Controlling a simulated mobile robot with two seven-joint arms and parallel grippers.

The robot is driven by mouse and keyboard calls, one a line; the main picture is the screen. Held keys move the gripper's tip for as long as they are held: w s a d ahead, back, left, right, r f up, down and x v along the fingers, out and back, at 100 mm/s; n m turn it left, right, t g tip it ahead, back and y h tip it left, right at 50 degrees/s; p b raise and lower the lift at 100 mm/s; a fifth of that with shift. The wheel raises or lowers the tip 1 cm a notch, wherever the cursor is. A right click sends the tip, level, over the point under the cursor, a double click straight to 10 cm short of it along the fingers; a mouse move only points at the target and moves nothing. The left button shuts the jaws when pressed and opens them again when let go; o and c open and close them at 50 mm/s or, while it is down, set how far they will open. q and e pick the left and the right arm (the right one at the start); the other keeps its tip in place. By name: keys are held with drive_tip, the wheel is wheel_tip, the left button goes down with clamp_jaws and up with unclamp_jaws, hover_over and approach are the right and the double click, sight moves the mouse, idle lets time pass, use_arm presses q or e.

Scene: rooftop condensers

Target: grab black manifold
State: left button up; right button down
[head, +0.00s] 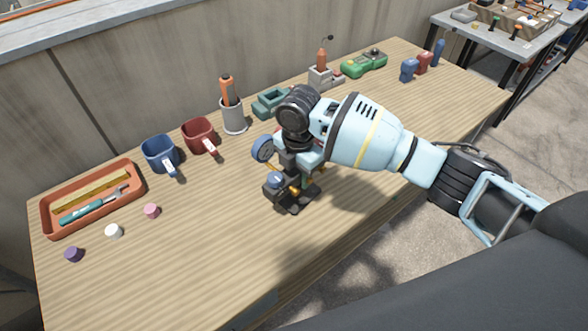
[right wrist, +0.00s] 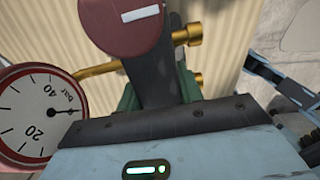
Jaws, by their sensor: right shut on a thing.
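The black manifold (head: 290,192) stands on the wooden table near its middle, below my right wrist. It has a blue-rimmed gauge (head: 262,149), a blue knob (head: 275,180) and brass fittings. My right gripper (head: 303,162) comes down on it from above and is shut on its upper part; the wrist hides much of the grip. In the right wrist view the manifold's dark body (right wrist: 158,80) rises between the jaws, with a red knob (right wrist: 122,22), brass fittings (right wrist: 187,36) and a red-rimmed gauge (right wrist: 30,115). My left gripper is not in view.
An orange tray (head: 50,232), a blue mug (head: 158,155), a red mug (head: 198,136) and a grey holder (head: 234,122) stand to the left. Small caps lie front left. The front middle of the table is clear.

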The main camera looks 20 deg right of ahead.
drive_tip(key=shift+w+r, duration=0.1)
drive_tip(key=shift+r, duration=0.1)
drive_tip(key=shift+r, duration=1.75)
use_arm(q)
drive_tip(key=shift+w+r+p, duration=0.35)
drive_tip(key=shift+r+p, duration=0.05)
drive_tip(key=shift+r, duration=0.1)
use_arm(e)
drive_tip(key=s+a+r, duration=0.1)
drive_tip(key=s+a, duration=0.9)
drive_tip(key=a, duration=0.2)
drive_tip(key=shift+s+r, duration=0.15)
drive_tip(key=shift+s, duration=0.25)
drive_tip(key=shift+s, duration=0.1)
